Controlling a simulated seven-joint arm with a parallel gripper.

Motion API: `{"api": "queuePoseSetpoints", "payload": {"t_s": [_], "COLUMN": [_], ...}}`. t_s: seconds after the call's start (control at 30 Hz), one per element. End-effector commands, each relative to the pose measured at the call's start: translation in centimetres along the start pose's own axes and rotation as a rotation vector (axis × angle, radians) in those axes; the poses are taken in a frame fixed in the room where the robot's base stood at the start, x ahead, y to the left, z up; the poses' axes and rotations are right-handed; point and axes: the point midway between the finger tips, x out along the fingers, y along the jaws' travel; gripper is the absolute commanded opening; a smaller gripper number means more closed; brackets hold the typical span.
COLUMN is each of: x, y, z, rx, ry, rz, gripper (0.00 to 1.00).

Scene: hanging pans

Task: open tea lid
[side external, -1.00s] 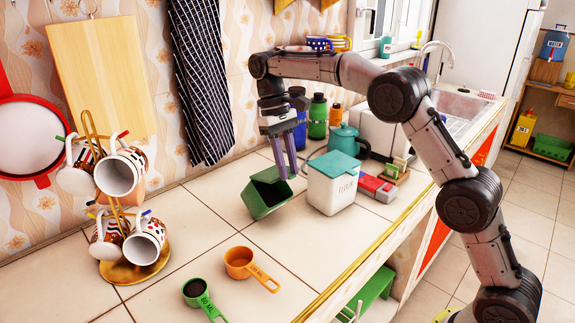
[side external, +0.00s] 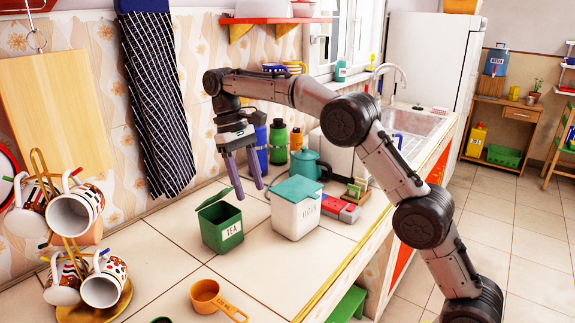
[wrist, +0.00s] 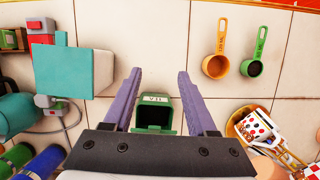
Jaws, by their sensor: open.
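The green tea canister (side external: 222,230) stands upright on the tiled counter, with its label facing the camera. Its green lid (side external: 214,199) is raised and tilted at the back left of the rim, leaving the opening exposed. In the wrist view the canister (wrist: 154,115) lies between my fingers, with its dark inside showing. My gripper (side external: 243,194) is open and empty, above and to the right of the canister in the side view, apart from it. The gripper's fingers also frame the canister in the wrist view (wrist: 157,76).
A white flour canister with a teal lid (side external: 297,212) stands just right of the tea canister. Behind are a teal kettle (side external: 309,165) and several bottles (side external: 278,142). A mug rack (side external: 75,215) is at left, and an orange measuring cup (side external: 206,296) lies in front.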

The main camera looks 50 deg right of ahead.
Motion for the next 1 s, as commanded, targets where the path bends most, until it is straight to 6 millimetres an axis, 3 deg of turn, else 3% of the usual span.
{"api": "queuePoseSetpoints", "payload": {"t_s": [0.37,0.7,1.0], "x": [-4.8,-5.3,-5.5], "y": [0.5,1.1,1.4], "z": [7.1,13.3,16.2], "rx": [0.0,0.0,0.0], "ry": [0.003,0.001,0.0], "rz": [-0.001,0.0,0.0], "gripper": [0.57,0.57,0.57]}}
